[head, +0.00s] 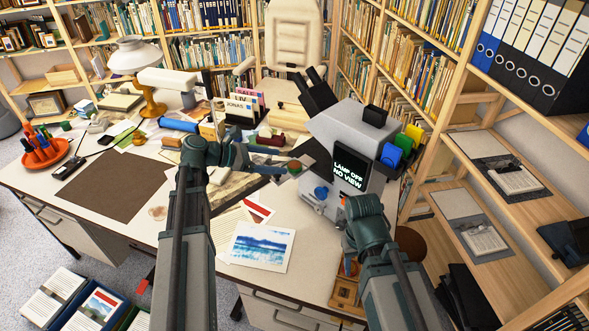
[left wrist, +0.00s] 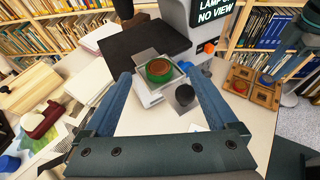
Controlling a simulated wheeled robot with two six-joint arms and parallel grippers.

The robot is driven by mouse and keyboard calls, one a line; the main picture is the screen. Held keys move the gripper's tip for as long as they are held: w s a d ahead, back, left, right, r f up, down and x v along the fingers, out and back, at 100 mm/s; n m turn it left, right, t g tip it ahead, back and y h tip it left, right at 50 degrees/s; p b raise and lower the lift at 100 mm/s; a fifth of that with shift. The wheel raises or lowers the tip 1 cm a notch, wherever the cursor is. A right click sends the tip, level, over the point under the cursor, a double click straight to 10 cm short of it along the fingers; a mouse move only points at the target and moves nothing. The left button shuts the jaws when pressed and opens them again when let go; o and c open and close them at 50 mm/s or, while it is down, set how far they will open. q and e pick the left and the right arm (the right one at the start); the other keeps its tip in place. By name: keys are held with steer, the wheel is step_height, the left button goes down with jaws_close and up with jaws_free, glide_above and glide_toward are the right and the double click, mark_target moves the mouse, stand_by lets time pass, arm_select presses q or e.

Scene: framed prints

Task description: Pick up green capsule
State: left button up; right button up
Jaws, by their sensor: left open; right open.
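The green capsule, a small round green thing with a brown top (left wrist: 158,72), sits on a pale square plate at the grey machine's foot in the left wrist view. It also shows small at the left gripper's tips in the head view (head: 295,166). My left gripper (left wrist: 156,75) is open, and the capsule appears between its blue fingertips, with gaps on both sides. In the head view the left gripper (head: 281,172) reaches right, low over the desk. My right gripper (head: 347,207) is in front of the machine, away from the capsule; its fingers are hard to make out.
The grey machine (head: 332,135) reads "LAMP OFF NO VIEW" and stands close beyond the capsule. A dark round knob (left wrist: 184,94) is close to the right finger. A wooden tray (left wrist: 252,87) lies at the desk's edge. Prints (head: 258,247) lie on the desk in front.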

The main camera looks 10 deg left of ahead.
mark_target(297, 162)
arm_select(q)
steer(key=shift+b+x, duration=1.1)
steer(key=shift+x, duration=1.25)
arm_select(e)
steer(key=shift+f, duration=1.15)
arm_select(q)
steer(key=shift+w+d+f, duration=0.25)
steer(key=c, duration=1.4)
steer(key=shift+c, duration=0.2)
steer(key=shift+r, duration=0.25)
arm_select(e)
steer(key=shift+r, duration=0.2)
